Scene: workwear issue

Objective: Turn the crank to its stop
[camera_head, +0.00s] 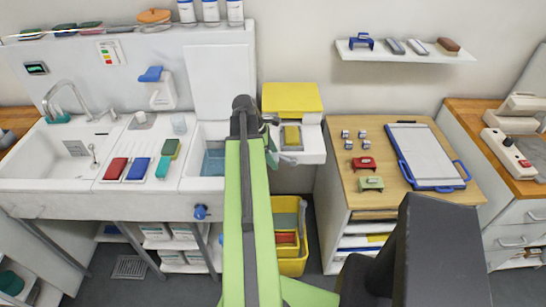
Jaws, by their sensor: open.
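A white wringer-like unit (312,145) with a yellow lid (291,97) and a yellow roller or pad (291,136) is fixed to the wall, just right of my raised arm. A small grey curved part (288,160) shows low on the unit's left side; it may be the crank, but I cannot tell for sure. My gripper (270,134) is at the far end of my green arm, close to the left side of this unit. It is small and partly hidden by the arm. It is open, and I see nothing held. Contact with the unit cannot be told.
A sink counter (60,187) with red, blue and green brushes lies left. A yellow bucket (293,263) stands on the floor under the unit. A wooden-topped cabinet (352,192) with a clipboard (424,156) is right. A wall shelf (405,55) hangs above it.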

